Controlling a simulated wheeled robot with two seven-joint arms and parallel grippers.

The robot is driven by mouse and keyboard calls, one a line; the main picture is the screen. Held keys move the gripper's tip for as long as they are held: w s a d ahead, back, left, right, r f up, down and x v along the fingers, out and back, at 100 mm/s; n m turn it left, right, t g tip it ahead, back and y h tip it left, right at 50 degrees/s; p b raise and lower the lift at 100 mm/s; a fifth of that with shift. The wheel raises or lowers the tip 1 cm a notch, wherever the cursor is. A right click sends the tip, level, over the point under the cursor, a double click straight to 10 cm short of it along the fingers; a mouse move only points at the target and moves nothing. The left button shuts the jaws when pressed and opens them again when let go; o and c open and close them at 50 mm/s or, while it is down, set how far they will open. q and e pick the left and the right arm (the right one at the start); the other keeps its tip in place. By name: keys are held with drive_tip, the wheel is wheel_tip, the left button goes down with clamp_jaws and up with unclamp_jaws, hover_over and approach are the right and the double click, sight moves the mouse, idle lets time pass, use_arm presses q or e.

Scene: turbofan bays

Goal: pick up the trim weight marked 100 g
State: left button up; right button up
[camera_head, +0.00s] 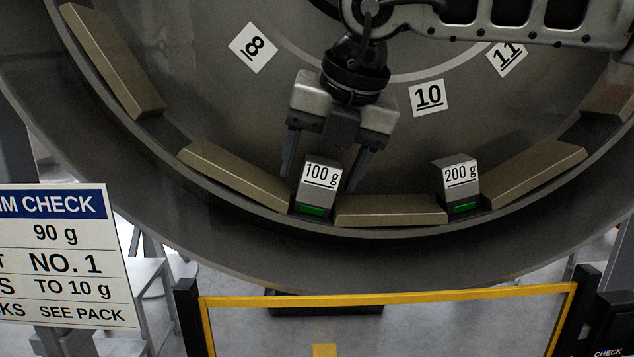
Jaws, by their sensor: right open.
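The trim weight marked 100 g (319,195) is a small grey block with a white label on top and a green strip at its front foot. It sits in a gap between tan blocks on the lower rim of the round casing. My right gripper (325,182) comes down from above, open, with its two dark fingers apart. One finger shows to the left of the weight and the other to its right, partly behind it. I cannot tell whether either finger touches it. My left gripper is not in view.
A weight marked 200 g (461,184) sits farther right on the rim, between tan blocks (390,211). Number labels, including 10 (428,97), are on the back wall. A check sign (62,255) stands at left. A yellow-edged frame (390,298) stands in front, below the rim.

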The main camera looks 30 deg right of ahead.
drive_tip(key=c, duration=1.1)
